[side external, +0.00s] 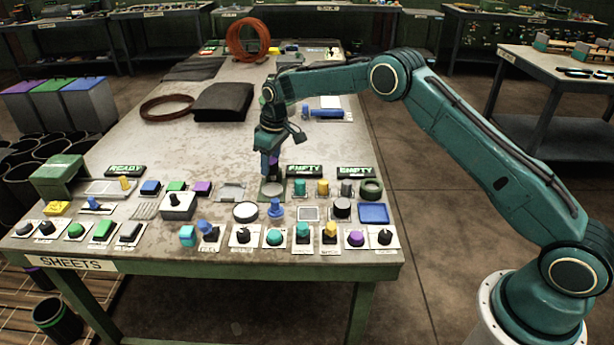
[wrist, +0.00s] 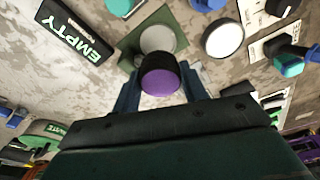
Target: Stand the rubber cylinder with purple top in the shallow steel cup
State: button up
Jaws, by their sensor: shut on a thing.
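The rubber cylinder is black with a purple top (wrist: 160,82) and sits between the two fingers of my gripper (wrist: 162,84) in the wrist view. My gripper (side external: 272,166) is shut on it and points down. In the side view only a little of the cylinder (side external: 274,160) shows between the fingers. The shallow steel cup (wrist: 158,39) is a pale round dish on a green square plate (wrist: 181,32). In the side view the cup (side external: 272,189) lies just below my gripper. The cylinder partly covers the cup's near edge in the wrist view. I cannot tell whether they touch.
A white round disc (side external: 246,211) and a blue knob (side external: 276,208) lie nearer the front. Several switches and buttons fill the front edge. The table behind my gripper is mostly clear to the left.

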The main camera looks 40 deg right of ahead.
aim_at(273, 190)
jog(key=shift+f, duration=3.2)
jog(key=shift+f, duration=0.15)
jog(key=o, duration=0.7)
jog(key=r, duration=0.4)
jog(key=s+r, duration=0.1)
jog(key=r, duration=0.7)
jog(key=shift+s+d+r, duration=0.1)
jog(key=shift+s+d, duration=0.25)
